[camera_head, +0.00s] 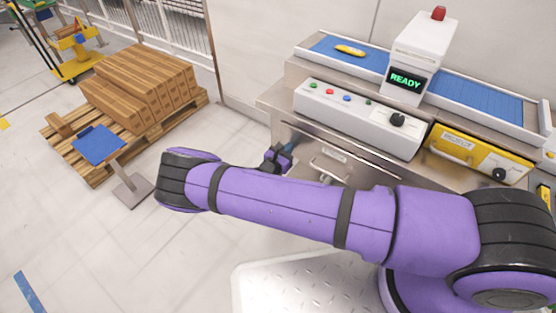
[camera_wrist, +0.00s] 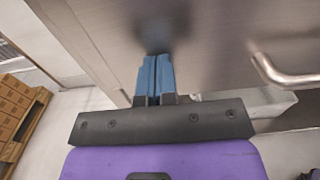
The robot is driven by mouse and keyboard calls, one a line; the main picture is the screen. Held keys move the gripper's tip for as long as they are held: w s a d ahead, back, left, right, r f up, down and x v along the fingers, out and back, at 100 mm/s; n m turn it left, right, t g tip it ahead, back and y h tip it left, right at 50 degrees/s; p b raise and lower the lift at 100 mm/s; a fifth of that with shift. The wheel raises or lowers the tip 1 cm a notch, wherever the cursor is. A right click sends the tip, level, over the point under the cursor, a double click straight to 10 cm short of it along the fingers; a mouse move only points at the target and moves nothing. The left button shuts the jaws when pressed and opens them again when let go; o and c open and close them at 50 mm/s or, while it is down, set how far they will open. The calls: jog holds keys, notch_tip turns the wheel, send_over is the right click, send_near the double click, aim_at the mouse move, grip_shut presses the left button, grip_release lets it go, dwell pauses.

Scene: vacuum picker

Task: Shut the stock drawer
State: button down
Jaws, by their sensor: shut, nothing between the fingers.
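The stock drawer has a brushed steel front (camera_head: 310,148) with a bar handle (camera_head: 328,173) on the machine's lower cabinet. My arm hides its lower part in the head view. My gripper (camera_head: 288,149) is at the left part of this front, left of the handle. In the wrist view, my gripper's blue fingers (camera_wrist: 156,60) are together and empty, with their tips at or very near the steel front (camera_wrist: 215,45). Contact is not clear. The handle (camera_wrist: 285,72) is to their right. How far the drawer stands out is hard to tell.
Above is a white control panel (camera_head: 360,118) with buttons and a knob, and a blue conveyor (camera_head: 480,92) with a READY display (camera_head: 406,80). A yellow panel (camera_head: 478,153) is at right. A pallet of boxes (camera_head: 140,85) and a blue-topped stand (camera_head: 98,145) are at left, with clear floor in front.

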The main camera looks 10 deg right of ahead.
jog(key=x, duration=0.3)
jog(key=shift+w+d+r, duration=0.1)
jog(key=shift+w+d, duration=0.1)
jog(key=shift+d+r, duration=0.1)
dwell(0.3)
jog(key=shift+s+a, duration=0.15)
jog(key=shift+a, duration=0.15)
jog(key=v, duration=1.4)
